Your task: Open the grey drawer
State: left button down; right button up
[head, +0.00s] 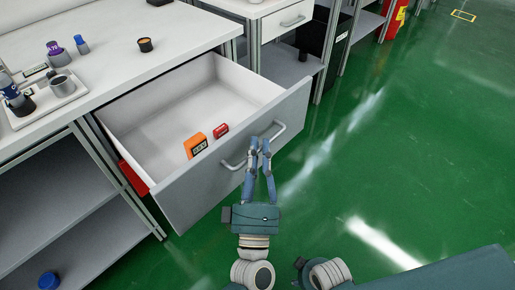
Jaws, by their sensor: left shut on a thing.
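The grey drawer (205,190) stands pulled far out from under the white workbench, and its white inside shows. Its metal bar handle (279,130) is on the grey front panel. My left gripper (259,146) is at the handle, with its fingers shut on the bar near the middle. The fingers hide part of the bar. An orange box (195,146) with a dark label and a small red box (221,130) lie inside the drawer.
A blue item (48,280) is on the lower shelf. The green floor (400,150) at right is clear.

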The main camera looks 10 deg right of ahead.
pick_arm(q)
jog(key=c, duration=1.9)
grip_release()
jog(key=shift+f, duration=0.1)
jog(key=shift+c, duration=0.2)
jog(key=v, duration=1.2)
